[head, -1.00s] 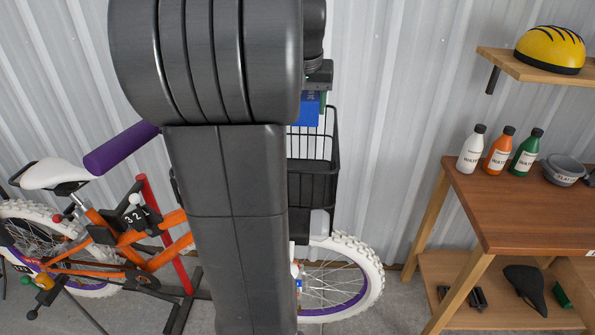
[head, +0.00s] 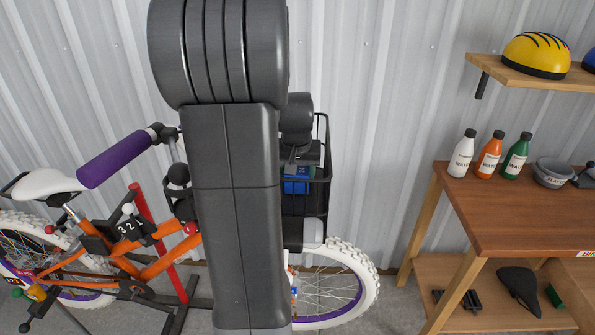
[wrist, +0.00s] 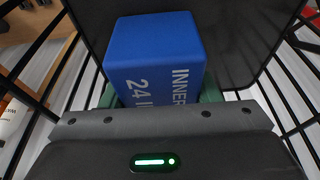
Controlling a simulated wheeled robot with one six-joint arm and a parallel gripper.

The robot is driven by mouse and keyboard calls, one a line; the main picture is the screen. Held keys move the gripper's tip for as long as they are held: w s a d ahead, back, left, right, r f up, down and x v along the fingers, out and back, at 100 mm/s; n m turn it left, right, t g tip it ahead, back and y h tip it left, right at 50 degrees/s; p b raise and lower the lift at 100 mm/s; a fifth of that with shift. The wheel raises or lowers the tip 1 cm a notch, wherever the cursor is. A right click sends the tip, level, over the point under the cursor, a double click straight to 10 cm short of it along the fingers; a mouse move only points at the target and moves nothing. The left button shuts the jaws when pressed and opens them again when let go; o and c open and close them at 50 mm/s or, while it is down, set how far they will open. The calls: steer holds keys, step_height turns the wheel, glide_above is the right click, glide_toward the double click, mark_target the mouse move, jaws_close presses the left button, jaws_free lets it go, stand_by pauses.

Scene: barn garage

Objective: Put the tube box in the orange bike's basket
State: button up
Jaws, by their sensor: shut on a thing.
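The tube box is a blue box (wrist: 155,45) with white lettering, "INNER" and "24" readable, seen close up in the wrist view. My gripper (wrist: 155,98) is shut on it. In the head view the blue box (head: 296,186) shows inside the black wire basket (head: 322,190) on the front of the orange bike (head: 150,262). In the wrist view the dark basket floor (wrist: 240,40) lies beyond the box, with wire walls on both sides. I cannot tell whether the box touches the floor. My arm hides part of the basket and bike.
A wooden workbench (head: 520,215) stands at the right with several bottles, including an orange one (head: 489,156), and a grey bowl (head: 553,172). A yellow helmet (head: 536,55) sits on a shelf above. A corrugated metal wall (head: 390,100) is close behind the bike.

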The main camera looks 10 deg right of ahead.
steer(key=shift+f, duration=0.2)
steer(key=o, duration=1.1)
steer(key=shift+r, duration=0.1)
steer(key=shift+r, duration=0.6)
steer(key=v, duration=1.1)
steer(key=shift+s+b, duration=0.2)
steer(key=shift+b, duration=0.2)
